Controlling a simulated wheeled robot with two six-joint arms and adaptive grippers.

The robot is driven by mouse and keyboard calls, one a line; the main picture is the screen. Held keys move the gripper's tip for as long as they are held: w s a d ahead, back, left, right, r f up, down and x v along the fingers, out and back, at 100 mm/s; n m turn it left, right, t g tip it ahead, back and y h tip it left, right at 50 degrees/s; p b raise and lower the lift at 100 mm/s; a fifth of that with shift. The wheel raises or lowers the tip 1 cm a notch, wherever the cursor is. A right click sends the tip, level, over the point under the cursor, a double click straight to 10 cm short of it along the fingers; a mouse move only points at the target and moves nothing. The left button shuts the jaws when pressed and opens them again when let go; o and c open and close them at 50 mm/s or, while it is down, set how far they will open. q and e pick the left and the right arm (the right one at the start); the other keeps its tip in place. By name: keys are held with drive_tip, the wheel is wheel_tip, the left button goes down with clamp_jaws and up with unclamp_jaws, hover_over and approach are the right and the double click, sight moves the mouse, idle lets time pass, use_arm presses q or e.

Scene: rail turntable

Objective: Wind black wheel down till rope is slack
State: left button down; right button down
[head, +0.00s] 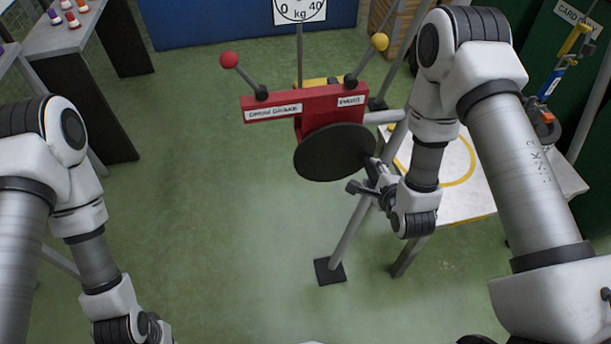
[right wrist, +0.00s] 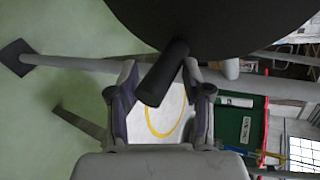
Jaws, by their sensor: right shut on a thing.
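The black wheel (head: 330,155) is a flat disc below the red housing (head: 335,105), which carries one lever with a red knob (head: 229,60) and one with a yellow knob (head: 380,41). In the right wrist view the wheel (right wrist: 215,25) fills the top, with its black handle (right wrist: 162,75) sticking out toward me. My right gripper (head: 370,180) is at the wheel's lower right, its fingers shut on that handle. I cannot make out the rope or whether it is slack. My left arm hangs at the lower left, its fingers outside the picture.
A kg dial (head: 299,10) stands behind the housing, its upper part cut off. A white table with a yellow ring (head: 455,205) lies right of the wheel, behind my right arm. A grey stand leg ends in a black foot (head: 329,271). Green floor (head: 220,220) is clear to the left.

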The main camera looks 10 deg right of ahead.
drive_tip(key=shift+d+r+n+h+p, duration=0.15)
drive_tip(key=shift+r+n+h+p, duration=0.25)
drive_tip(key=shift+r+n, duration=0.3)
drive_tip(key=shift+r, duration=0.1)
drive_tip(key=shift+w+r+h+p, duration=0.1)
drive_tip(key=shift+r+h+p, duration=0.2)
drive_tip(key=shift+r+h, duration=0.15)
drive_tip(key=shift+d+r+n+h, duration=0.1)
drive_tip(key=shift+r+n+h, duration=0.25)
drive_tip(key=shift+r+n, duration=0.2)
drive_tip(key=shift+r, duration=0.1)
drive_tip(key=shift+a+r+n+t+h+p, duration=0.2)
drive_tip(key=shift+r+n+t+h+p, duration=0.1)
drive_tip(key=shift+r+n+h+p, duration=0.4)
drive_tip(key=shift+r, duration=0.15)
